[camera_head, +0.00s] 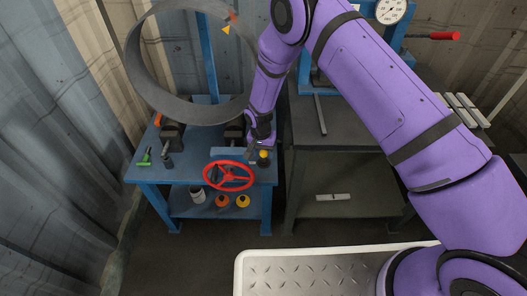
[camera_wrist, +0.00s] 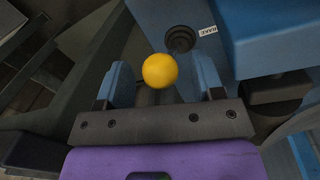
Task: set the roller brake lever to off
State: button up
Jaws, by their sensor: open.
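The brake lever has a yellow ball knob (camera_wrist: 160,71) and rises from a dark round base (camera_wrist: 180,38) beside a small label on a blue housing. The knob also shows in the head view (camera_head: 264,154), at the right end of the blue bench. My gripper (camera_wrist: 162,84) is open, with one finger on each side of the knob and visible gaps to it. In the head view my gripper (camera_head: 259,148) hides part of the lever. The lever's shaft is mostly hidden below the knob, and its setting cannot be told.
A red handwheel (camera_head: 229,176) stands at the bench front, left of my gripper. A large grey curved strip (camera_head: 160,90) arches above the blue bench (camera_head: 190,178). A green-handled lever (camera_head: 145,157) is at the left. A dark table (camera_head: 340,148) stands to the right.

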grip_shut()
jog(key=shift+w+r, duration=0.1)
jog(key=shift+w, duration=0.1)
